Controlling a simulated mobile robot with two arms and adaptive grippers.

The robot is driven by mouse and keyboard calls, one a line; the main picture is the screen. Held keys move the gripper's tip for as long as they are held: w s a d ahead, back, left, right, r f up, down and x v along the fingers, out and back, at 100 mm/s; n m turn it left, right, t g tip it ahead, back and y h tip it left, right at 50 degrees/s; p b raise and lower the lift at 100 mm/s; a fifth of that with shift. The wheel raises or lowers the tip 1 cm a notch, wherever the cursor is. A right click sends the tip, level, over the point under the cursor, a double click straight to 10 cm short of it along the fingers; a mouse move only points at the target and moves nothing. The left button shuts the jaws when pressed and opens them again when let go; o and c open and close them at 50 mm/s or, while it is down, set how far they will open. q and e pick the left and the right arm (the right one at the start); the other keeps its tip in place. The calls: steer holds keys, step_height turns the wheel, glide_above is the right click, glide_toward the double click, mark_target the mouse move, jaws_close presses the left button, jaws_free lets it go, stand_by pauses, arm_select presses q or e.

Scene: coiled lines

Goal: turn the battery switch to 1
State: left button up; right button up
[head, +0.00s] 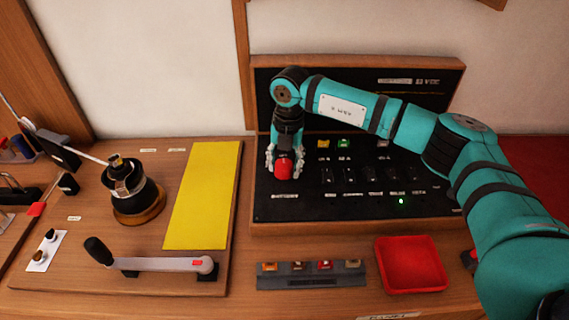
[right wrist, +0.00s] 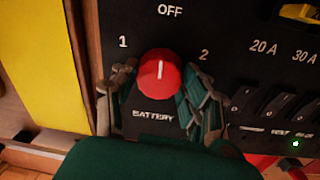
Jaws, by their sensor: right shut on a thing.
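The battery switch (head: 283,169) is a red round knob at the left end of the black panel (head: 262,210). In the right wrist view the knob (right wrist: 159,72) stands above the word BATTERY, with labels 1 at left, OFF above and 2 at right. Its white pointer mark is upright, toward OFF. My right gripper (head: 284,164) reaches down onto the knob, one finger on each side, and is shut on it. In the right wrist view the gripper's fingers (right wrist: 158,88) flank the knob left and right. My left gripper is not in view.
Right of the knob are several black rocker switches (head: 348,175) and a lit green lamp (head: 401,201). A red tray (head: 411,265) and a grey strip with small blocks (head: 312,282) lie in front. A yellow sheet (head: 203,195), a winch (head: 133,190) and a crank handle (head: 150,262) are at left.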

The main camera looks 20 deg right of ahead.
steer(key=shift+f+n+b, duration=0.15)
steer(key=shift+n+b, duration=0.55)
steer(key=shift+n, duration=0.3)
steer(key=n+b, duration=0.2)
steer(key=n, duration=0.1)
steer(key=shift+w+n, duration=0.1)
steer(key=shift+n, duration=0.2)
steer(key=n+b, duration=0.1)
steer(key=n, duration=0.2)
steer(key=shift+r+n+g+b, duration=0.15)
steer(key=shift+n+b, duration=0.15)
steer(key=shift+n, duration=0.4)
steer(key=shift+r+n+g+b, duration=0.15)
steer(key=shift+n+b, duration=0.1)
steer(key=shift+n, duration=0.45)
steer(key=o, duration=1.2)
steer(key=shift+f, duration=0.1)
steer(key=shift+c, duration=0.2)
